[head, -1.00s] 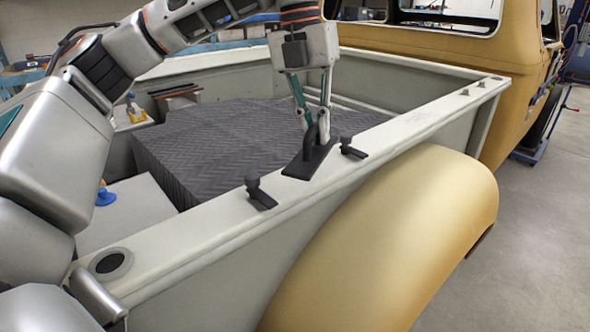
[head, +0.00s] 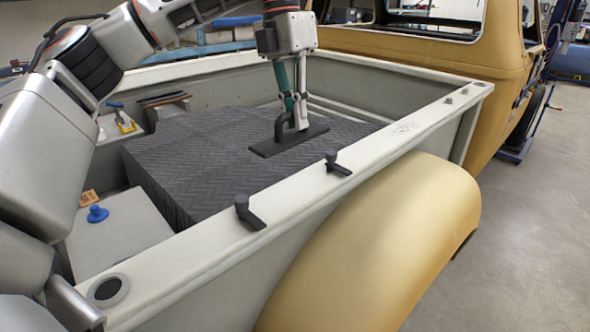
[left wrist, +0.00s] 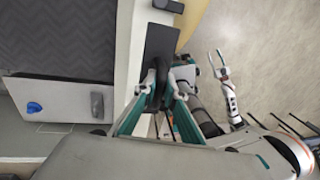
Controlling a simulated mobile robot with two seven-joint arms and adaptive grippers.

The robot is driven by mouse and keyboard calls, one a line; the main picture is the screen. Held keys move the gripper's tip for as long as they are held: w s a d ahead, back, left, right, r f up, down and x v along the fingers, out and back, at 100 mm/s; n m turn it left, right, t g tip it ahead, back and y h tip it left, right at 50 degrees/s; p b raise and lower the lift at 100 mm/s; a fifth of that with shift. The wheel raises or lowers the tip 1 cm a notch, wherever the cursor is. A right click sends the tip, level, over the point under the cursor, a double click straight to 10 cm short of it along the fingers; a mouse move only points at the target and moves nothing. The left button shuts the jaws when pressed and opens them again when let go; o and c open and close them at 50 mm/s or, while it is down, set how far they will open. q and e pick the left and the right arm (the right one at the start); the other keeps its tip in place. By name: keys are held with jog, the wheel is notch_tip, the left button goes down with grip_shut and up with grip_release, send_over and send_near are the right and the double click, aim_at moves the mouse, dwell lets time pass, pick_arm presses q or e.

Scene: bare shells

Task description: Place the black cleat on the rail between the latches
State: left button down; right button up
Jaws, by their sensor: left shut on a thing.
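The black cleat (head: 290,140) has a flat plate and an upright loop handle. My left gripper (head: 296,122) is shut on the handle, with the plate below the fingertips. In the head view the cleat shows against the dark mat, clear of the rail (head: 385,132). In the left wrist view the cleat plate (left wrist: 160,45) overlaps the pale rail; its height is hard to tell. Two black latches sit on the rail, one nearer (head: 247,212) and one farther (head: 338,164). My right gripper (left wrist: 219,64) shows small in the left wrist view; its jaws are unclear.
The ridged dark mat (head: 200,160) fills much of the truck bed. A blue knob (head: 97,213) stands on a pale box at the left. A round dark socket (head: 108,290) is at the rail's near end. The tan fender (head: 380,240) bulges outside the rail. The rail between the latches is bare.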

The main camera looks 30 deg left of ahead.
pick_arm(q)
notch_tip(320, 180, down, 12)
jog(key=shift+r, duration=0.15)
dwell(0.3)
jog(key=shift+d, duration=0.1)
jog(key=c, duration=2.1)
grip_release()
jog(key=r, duration=0.4)
jog(key=a+r, duration=0.1)
jog(key=r, duration=0.3)
jog(key=a+r, duration=0.1)
jog(key=r, duration=0.2)
jog(key=shift+w+a+r, duration=0.1)
jog(key=shift+w+r, duration=0.25)
jog(key=shift+r, duration=0.05)
jog(key=shift+f, duration=0.1)
